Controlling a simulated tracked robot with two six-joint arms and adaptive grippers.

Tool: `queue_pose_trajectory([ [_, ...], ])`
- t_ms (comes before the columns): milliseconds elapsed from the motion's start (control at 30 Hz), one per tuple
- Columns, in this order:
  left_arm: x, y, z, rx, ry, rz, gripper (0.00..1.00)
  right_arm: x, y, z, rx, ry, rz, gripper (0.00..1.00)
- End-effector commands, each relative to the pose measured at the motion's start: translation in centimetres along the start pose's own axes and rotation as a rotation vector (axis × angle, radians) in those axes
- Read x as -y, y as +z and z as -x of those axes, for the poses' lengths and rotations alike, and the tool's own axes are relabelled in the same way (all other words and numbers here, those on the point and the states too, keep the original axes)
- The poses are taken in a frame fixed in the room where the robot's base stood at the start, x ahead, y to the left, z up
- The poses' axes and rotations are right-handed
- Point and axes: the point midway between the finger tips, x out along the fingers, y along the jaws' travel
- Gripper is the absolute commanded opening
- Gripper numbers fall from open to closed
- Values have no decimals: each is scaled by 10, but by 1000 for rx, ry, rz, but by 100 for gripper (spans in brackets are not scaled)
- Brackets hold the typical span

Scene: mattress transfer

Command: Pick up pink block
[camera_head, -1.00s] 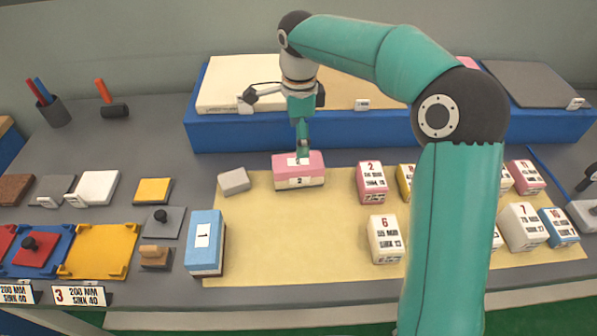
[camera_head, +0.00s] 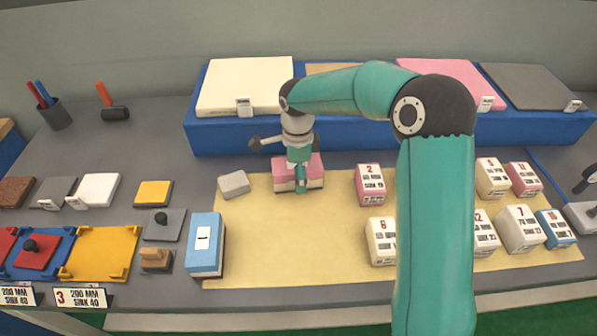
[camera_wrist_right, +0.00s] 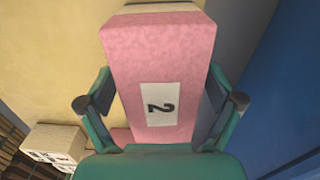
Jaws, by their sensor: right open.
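The pink block (camera_head: 317,168), with a pink top over a cream lower layer, sits at the back edge of the yellow mat, partly hidden by my right gripper (camera_head: 300,188). My left gripper is not in view.
A small grey block (camera_head: 233,184) lies just left of the pink block. A pink-and-white labelled block (camera_head: 370,185) stands to its right. A blue-topped block (camera_head: 204,243) is at the mat's left edge. A blue platform (camera_head: 340,133) runs behind. The mat's middle (camera_head: 290,235) is clear.

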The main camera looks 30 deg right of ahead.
Motion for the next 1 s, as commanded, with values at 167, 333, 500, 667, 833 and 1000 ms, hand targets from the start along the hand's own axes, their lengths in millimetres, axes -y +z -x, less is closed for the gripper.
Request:
queue_pose_trajectory([
  [167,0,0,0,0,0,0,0,0,0,0,0,0,0,90],
  [333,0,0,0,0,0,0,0,0,0,0,0,0,1,62],
  [500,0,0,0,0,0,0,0,0,1,0,0,0,1,35],
  [667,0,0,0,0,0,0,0,0,1,0,0,0,2,35],
  [833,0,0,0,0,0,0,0,0,1,2,0,-1,2,35],
  [1000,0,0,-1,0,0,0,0,1,1,12,1,-2,2,35],
])
